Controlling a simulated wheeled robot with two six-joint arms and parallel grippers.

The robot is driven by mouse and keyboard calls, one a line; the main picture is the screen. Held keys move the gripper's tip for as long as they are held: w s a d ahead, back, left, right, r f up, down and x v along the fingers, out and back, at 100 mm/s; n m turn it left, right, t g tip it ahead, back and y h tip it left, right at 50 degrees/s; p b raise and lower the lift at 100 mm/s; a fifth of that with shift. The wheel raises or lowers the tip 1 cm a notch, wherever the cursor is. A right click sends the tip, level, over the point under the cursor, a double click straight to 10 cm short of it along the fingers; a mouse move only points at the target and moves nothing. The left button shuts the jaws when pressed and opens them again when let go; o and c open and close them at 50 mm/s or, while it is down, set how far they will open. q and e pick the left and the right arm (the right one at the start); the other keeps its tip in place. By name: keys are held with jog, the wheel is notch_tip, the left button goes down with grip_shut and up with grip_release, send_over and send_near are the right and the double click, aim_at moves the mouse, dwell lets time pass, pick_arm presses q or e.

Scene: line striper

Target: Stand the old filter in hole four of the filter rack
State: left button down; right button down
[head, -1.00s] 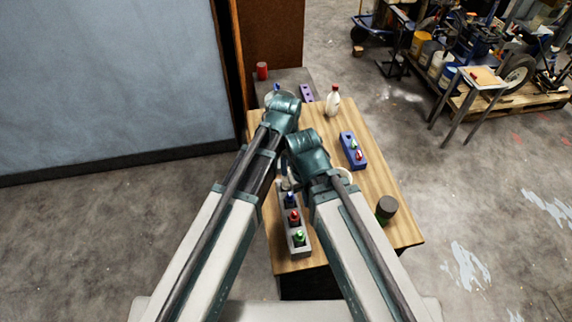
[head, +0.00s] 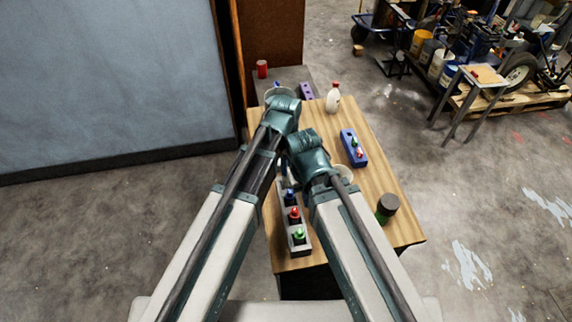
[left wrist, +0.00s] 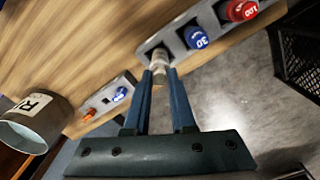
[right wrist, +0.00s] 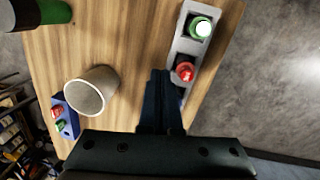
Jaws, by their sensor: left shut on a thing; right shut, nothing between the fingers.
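The old filter appears to be the pale cylinder (left wrist: 159,64) between the fingertips of my left gripper (left wrist: 160,76), in the left wrist view. It is at the end of the grey rack (left wrist: 220,22), beside the blue-capped "30" item (left wrist: 196,38). I cannot tell whether its lower end is inside a hole. The rack also shows in the head view (head: 303,251), holding blue, red and green-capped items in a row. My right gripper (right wrist: 163,74) is shut and empty in the right wrist view, close to the red-capped item (right wrist: 185,71). The arms hide both fingertips in the head view.
A blue rack (head: 348,138) with small capped items, a white bottle (head: 333,103) and a dark jar (head: 388,204) stand on the wooden table. A pale cup (right wrist: 91,92) is near my right gripper. A labelled can (left wrist: 35,125) lies left in the left wrist view.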

pick_arm(q)
jog(key=shift+f+b, duration=1.35)
jog(key=shift+f, duration=0.1)
jog(key=shift+c, duration=1.8)
grip_release()
jog(key=shift+r, duration=0.15)
notch_tip(320, 180, up, 7)
jog(key=p, duration=0.7)
